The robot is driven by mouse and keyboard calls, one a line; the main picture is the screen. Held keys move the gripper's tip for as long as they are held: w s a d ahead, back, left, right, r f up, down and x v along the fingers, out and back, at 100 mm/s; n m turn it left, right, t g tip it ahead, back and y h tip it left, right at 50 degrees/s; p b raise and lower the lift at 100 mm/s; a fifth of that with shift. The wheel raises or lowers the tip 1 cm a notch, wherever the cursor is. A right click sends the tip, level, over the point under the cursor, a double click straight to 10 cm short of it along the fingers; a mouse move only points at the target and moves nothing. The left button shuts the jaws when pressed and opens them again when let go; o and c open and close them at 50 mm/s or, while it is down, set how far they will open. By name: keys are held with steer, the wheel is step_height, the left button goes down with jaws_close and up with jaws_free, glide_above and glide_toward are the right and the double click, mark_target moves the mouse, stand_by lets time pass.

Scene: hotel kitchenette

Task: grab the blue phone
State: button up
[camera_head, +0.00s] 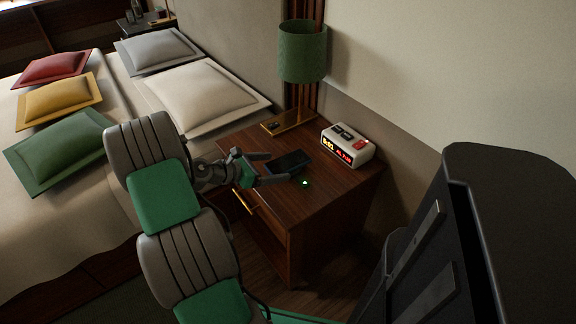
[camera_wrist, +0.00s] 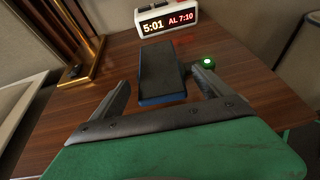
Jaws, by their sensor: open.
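The blue phone (camera_wrist: 161,72) lies flat on the wooden nightstand, with a dark top face and a blue edge. It also shows in the head view (camera_head: 289,162). My gripper (camera_wrist: 164,88) is open and empty in the wrist view, its two fingers on either side of the phone's near end and apart from it. In the head view my gripper (camera_head: 262,168) reaches in from the left at the nightstand's near left part. I cannot tell its exact height above the top.
A white alarm clock (camera_head: 348,146) stands behind the phone to the right. A green lamp (camera_head: 302,52) on a brass base stands at the back. A small glowing green object (camera_wrist: 207,61) sits right of the phone, near the right finger. The bed (camera_head: 110,85) borders the nightstand (camera_head: 335,195) on the left.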

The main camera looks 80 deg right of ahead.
steer(key=c, duration=1.7)
